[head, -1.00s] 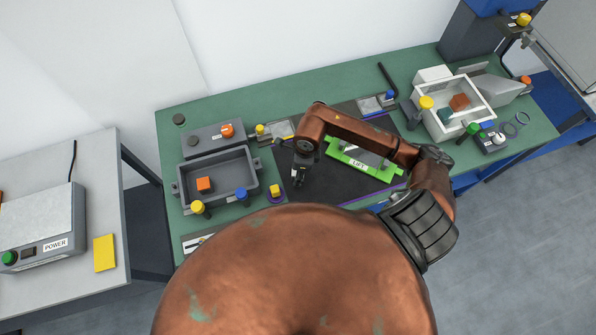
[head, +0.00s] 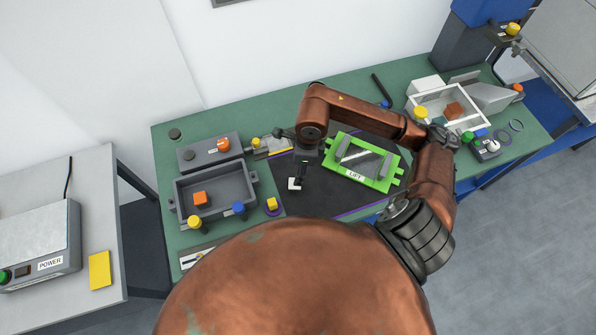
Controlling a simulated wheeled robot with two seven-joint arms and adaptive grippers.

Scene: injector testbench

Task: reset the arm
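My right arm comes in from the lower right and bends over the green bench (head: 230,122). Its gripper (head: 298,178) points down above the dark mat (head: 318,198), left of the green frame marked LIFT (head: 355,175). The fingers are small and dark, with a small white patch (head: 294,184) at their lower end. I cannot tell whether that patch is part of the gripper or a separate piece, nor whether the fingers are open. The forearm passes over the far side of the green frame. My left gripper is not in view.
A white bin (head: 472,123) with a brown block (head: 453,109) stands right of the arm. A POWER box (head: 40,240) sits on the left table.

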